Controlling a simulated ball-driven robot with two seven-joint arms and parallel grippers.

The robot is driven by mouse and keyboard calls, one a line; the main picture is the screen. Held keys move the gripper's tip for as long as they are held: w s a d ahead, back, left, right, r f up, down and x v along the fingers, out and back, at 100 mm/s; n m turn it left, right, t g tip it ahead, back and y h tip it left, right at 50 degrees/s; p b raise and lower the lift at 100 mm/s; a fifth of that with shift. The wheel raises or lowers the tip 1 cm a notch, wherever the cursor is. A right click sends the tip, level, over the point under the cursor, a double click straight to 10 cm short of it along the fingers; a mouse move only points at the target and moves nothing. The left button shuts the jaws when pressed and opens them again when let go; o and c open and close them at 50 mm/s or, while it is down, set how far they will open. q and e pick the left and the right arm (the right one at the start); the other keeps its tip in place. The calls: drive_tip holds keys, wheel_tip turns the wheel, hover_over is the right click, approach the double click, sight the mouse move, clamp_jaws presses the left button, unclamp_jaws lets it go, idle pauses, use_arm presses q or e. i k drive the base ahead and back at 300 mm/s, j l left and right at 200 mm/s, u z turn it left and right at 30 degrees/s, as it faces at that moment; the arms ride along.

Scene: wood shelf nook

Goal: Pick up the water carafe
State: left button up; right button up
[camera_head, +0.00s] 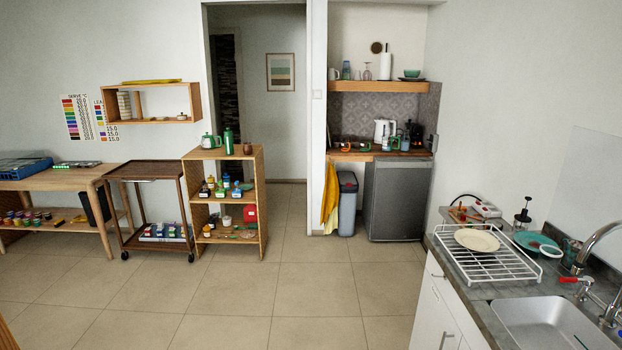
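I cannot make out a water carafe for certain at this distance. A bluish glass vessel (346,70) stands upright on the upper wood shelf in the nook, beside a wine glass (367,73). A white kettle (383,130) stands on the nook's counter. Neither of my grippers is in view.
Open tiled floor (295,290) lies ahead. A brown trolley (147,170) and the low shelf unit (258,200) stand at left. A grey fridge (398,198) and a bin (348,205) are under the nook counter. A sink counter with a dish rack (500,265) is at right.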

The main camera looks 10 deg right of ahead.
sight(406, 140)
drive_tip(key=i+l+z, duration=0.3)
drive_tip(key=i, duration=0.7)
drive_tip(key=i+z, duration=0.3)
drive_tip(key=i, duration=0.75)
drive_tip(key=i+j, duration=0.1)
drive_tip(key=i, duration=0.7)
drive_tip(key=i+z, duration=0.1)
drive_tip(key=i, duration=0.75)
drive_tip(key=i+j, duration=0.2)
drive_tip(key=i, duration=0.6)
drive_tip(key=i+l+z, duration=0.15)
drive_tip(key=i+z, duration=0.3)
drive_tip(key=i, duration=0.3)
drive_tip(key=i+j+z, duration=0.1)
drive_tip(key=i+z, duration=0.4)
drive_tip(key=i, duration=0.25)
